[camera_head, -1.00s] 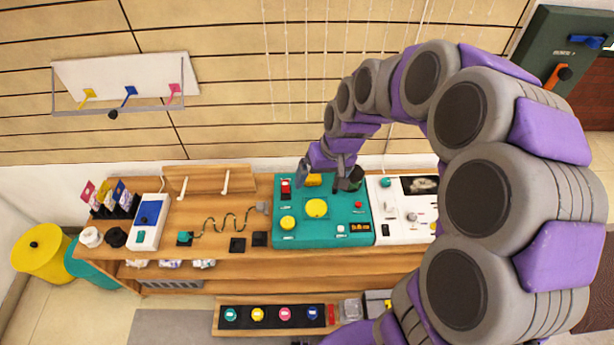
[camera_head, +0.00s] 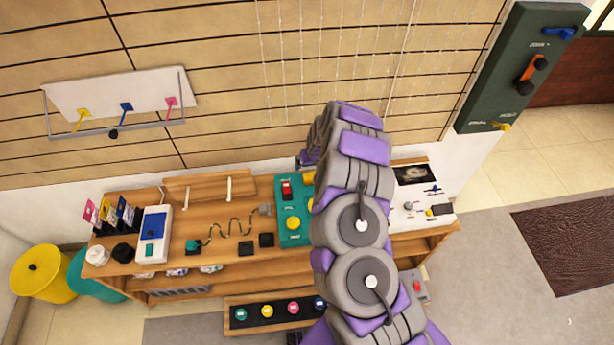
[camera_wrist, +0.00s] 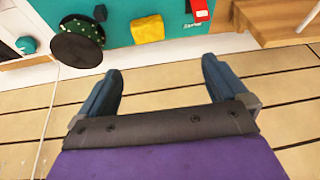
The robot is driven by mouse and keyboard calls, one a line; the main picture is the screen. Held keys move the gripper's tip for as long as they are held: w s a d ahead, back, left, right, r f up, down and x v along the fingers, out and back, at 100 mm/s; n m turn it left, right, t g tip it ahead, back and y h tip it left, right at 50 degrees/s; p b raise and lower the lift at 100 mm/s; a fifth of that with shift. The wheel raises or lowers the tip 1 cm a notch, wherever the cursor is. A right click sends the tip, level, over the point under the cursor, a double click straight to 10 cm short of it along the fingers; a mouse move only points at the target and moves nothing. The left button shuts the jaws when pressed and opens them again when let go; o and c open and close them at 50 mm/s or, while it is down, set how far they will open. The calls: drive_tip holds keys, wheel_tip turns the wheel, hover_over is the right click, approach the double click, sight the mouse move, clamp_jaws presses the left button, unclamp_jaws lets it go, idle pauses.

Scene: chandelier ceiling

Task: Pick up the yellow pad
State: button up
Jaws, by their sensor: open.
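A small yellow block-like pad (camera_wrist: 148,28) sits on the teal panel (camera_wrist: 118,32) in the wrist view. It also shows in the head view (camera_head: 308,177), partly covered by my arm. My gripper (camera_wrist: 161,82) is open and empty, with its two dark blue fingers spread wide. The pad appears beyond the fingertips, between their lines and apart from them. In the head view my arm hides most of the gripper and the right part of the teal panel. A round yellow button (camera_head: 293,223) is also on that panel.
A red switch (camera_wrist: 200,10) sits beside the pad, and a dark round knob (camera_wrist: 77,46) is on its other side. A white console (camera_head: 425,219) stands right of my arm. A dark green lever board (camera_head: 510,75) is on the right wall.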

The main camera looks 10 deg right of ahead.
drive_tip(key=x, duration=0.3)
drive_tip(key=b, duration=0.3)
approach(312, 176)
drive_tip(key=shift+h, duration=0.4)
drive_tip(key=f, duration=0.1)
drive_tip(key=w+a+f, duration=0.1)
drive_tip(key=f, duration=0.1)
drive_tip(key=f+b, duration=0.1)
drive_tip(key=shift+w+a+f, duration=0.15)
drive_tip(key=shift+a+f, duration=0.2)
drive_tip(key=shift+w+f, duration=0.15)
drive_tip(key=shift+w+d+f+t, duration=0.2)
drive_tip(key=shift+d+f+t, duration=0.1)
drive_tip(key=shift+d+f, duration=0.1)
drive_tip(key=shift+b+x, duration=0.4)
drive_tip(key=shift+x, duration=1.2)
drive_tip(key=shift+w+a+f, duration=0.2)
drive_tip(key=shift+f, duration=0.2)
drive_tip(key=shift+d+f, duration=0.1)
drive_tip(key=shift+f, duration=0.15)
drive_tip(key=shift+d, duration=0.1)
drive_tip(key=shift+c, duration=0.3)
